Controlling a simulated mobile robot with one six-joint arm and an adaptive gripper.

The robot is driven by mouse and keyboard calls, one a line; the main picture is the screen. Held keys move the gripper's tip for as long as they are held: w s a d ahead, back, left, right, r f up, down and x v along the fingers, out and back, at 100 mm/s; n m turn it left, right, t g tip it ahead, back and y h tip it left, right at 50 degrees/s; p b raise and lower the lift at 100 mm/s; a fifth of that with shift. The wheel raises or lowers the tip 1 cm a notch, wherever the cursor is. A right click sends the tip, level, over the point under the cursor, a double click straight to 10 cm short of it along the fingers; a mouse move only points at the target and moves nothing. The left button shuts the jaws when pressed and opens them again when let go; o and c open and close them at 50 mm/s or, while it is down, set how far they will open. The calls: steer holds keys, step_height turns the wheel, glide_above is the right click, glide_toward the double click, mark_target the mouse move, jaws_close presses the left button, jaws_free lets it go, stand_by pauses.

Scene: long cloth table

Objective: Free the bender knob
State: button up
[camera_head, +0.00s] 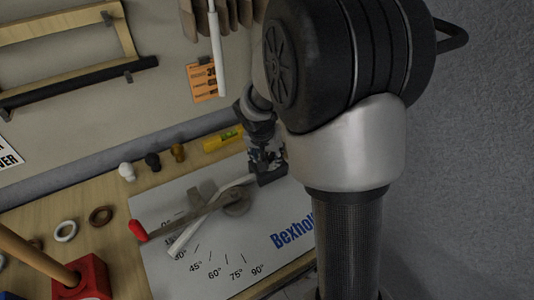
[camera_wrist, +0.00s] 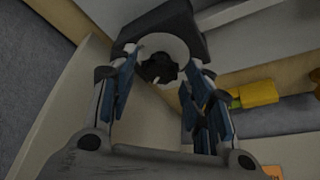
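The bender is a pale board (camera_head: 160,265) printed with angle marks, with a round grey former (camera_head: 237,200), a red-tipped lever (camera_head: 138,231) and a pale rod (camera_head: 190,236) across it. A dark block (camera_head: 270,178) stands at the rod's far end. My gripper (camera_head: 262,158) is over this block, partly hidden by my arm. In the wrist view, my gripper (camera_wrist: 162,76) has its blue-padded fingers apart. Between and beyond the tips is a dark knob (camera_wrist: 158,68) in a pale round face (camera_wrist: 172,46). I cannot tell whether the fingers touch it.
Several small knobs (camera_head: 127,171) and a yellow level (camera_head: 222,139) lie along the wall. Two rings (camera_head: 65,231) and a red block (camera_head: 88,277) with a wooden post are at left. Racks (camera_head: 75,75) and an orange note (camera_head: 203,82) are on the wall.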

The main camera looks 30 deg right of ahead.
steer(key=c, duration=0.8)
steer(key=shift+c, duration=0.2)
